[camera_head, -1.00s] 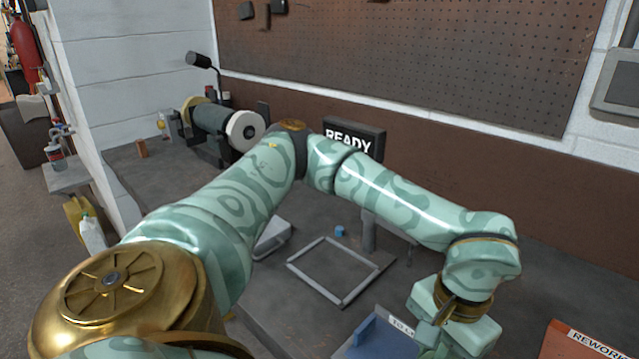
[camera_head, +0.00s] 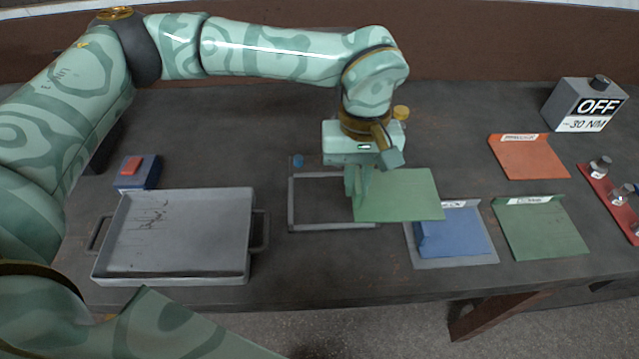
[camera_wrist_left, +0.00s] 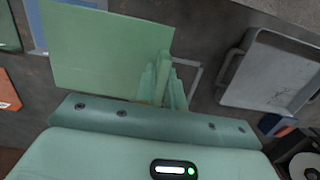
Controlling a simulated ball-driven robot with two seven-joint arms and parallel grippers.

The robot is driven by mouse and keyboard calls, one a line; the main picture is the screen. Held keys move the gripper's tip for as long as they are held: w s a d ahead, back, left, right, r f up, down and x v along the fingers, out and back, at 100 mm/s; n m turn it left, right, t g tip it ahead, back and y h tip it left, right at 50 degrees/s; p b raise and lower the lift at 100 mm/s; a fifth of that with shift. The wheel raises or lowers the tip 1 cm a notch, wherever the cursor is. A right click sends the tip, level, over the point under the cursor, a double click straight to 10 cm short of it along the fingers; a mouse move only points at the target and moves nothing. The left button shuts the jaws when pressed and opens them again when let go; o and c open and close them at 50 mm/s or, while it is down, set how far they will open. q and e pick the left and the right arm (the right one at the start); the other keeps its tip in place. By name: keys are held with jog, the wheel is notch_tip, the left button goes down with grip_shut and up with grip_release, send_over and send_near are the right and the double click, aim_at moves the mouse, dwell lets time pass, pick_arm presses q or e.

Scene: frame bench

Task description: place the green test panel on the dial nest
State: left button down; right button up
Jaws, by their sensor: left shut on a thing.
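The light green test panel (camera_head: 405,196) is a thin flat square. My left gripper (camera_head: 358,190) is shut on its left edge and holds it about level above the bench. The panel also shows in the left wrist view (camera_wrist_left: 95,50), beside the closed fingers (camera_wrist_left: 165,85). A square grey frame (camera_head: 291,205) on the bench, probably the dial nest, lies below and left of the panel. The panel and fingers hide its right part. A small blue block (camera_head: 298,161) sits at its back left corner. My right gripper is not in view.
A grey tray (camera_head: 150,277) with handles stands left of the frame. A blue panel (camera_head: 455,236) on a grey plate lies just right, partly under the held panel.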

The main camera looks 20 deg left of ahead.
pick_arm(q)
jog(key=w+a+f, duration=0.1)
jog(key=a+f, duration=0.1)
jog(key=a, duration=0.1)
jog(key=w+a+f, duration=0.1)
jog(key=a+f, duration=0.2)
jog(key=a, duration=0.1)
jog(key=w+a+f, duration=0.1)
jog(key=a+f, duration=0.2)
jog(key=a, duration=0.1)
jog(key=shift+w+a+b, duration=0.15)
jog(key=shift+w+b, duration=0.1)
jog(key=shift+b, duration=0.05)
jog(key=shift+w+a+f, duration=0.2)
jog(key=shift+a+f, duration=0.15)
jog(key=shift+f, duration=0.2)
jog(key=f, duration=0.3)
jog(key=shift+a+f+b, duration=0.25)
jog(key=shift+a+b, duration=0.05)
jog(key=shift+b, duration=0.05)
jog(key=shift+w+f, duration=0.1)
jog(key=shift+f, duration=0.05)
